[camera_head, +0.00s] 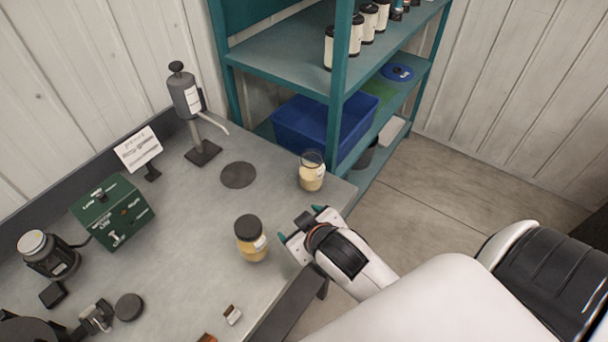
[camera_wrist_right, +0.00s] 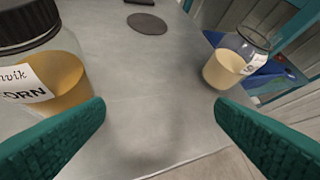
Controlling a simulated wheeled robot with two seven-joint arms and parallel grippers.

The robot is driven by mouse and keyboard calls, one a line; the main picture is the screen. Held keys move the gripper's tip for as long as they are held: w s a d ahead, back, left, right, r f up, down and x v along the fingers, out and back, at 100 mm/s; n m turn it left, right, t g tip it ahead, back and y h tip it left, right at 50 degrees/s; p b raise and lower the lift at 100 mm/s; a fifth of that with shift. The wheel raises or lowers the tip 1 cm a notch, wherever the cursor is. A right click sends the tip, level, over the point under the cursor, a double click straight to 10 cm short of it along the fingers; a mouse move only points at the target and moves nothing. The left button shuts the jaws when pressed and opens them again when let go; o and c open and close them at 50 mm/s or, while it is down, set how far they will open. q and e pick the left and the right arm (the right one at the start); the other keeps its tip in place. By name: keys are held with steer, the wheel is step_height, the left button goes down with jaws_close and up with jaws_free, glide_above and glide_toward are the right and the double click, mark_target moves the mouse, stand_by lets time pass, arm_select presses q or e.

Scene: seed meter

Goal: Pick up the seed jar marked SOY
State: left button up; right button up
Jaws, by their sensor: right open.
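My right gripper (camera_head: 302,224) is open and empty at the bench's right edge; its teal fingers also show in the right wrist view (camera_wrist_right: 160,122). A jar with a dark lid and yellow contents (camera_head: 252,246) stands upright just left of it. In the right wrist view this jar (camera_wrist_right: 62,85) has a label ending in "ORN", outside the left finger. A second jar (camera_head: 312,178), clear-topped with cream contents, stands upright beyond the gripper near the bench corner. It also shows in the right wrist view (camera_wrist_right: 228,68), beyond the right finger; its label is unreadable. No SOY marking is legible.
A dark round pad (camera_head: 238,175) lies on the grey bench (camera_head: 190,225). A dispenser (camera_head: 186,95), sign (camera_head: 138,148) and green box (camera_head: 112,212) stand further left. A teal shelf (camera_head: 285,62) with a blue bin (camera_head: 310,125) rises behind the bench's right end.

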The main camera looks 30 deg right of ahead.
steer(key=w+a+r+n+t+y, duration=0.35)
steer(key=w+r+t, duration=0.2)
steer(key=r, duration=0.35)
steer(key=w+a+r+n+t+y, duration=0.3)
steer(key=w+a+r+n+t, duration=0.15)
steer(key=w+r, duration=0.4)
steer(key=s+a+r+n+g+y, duration=0.2)
steer(key=a+r+n+g+y, duration=0.3)
steer(key=n+y, duration=0.5)
steer(key=n+g+h+p, duration=0.2)
steer(key=n+g+h, duration=0.8)
steer(key=g+h, duration=0.55)
glide_above(312, 154)
steer(key=s+a, duration=0.1)
steer(key=a, duration=0.1)
step_height(312, 154, down, 14)
steer(key=shift+t, duration=0.35)
steer(key=f+p, duration=0.2)
steer(key=f, duration=0.1)
steer(key=s+f, duration=0.1)
steer(key=shift+d+f+p, duration=0.15)
steer(key=shift+d+p, duration=0.15)
steer(key=shift+p, duration=0.1)
steer(key=shift+w+f, duration=0.1)
steer(key=shift+f, duration=0.45)
steer(key=c, duration=1.6)
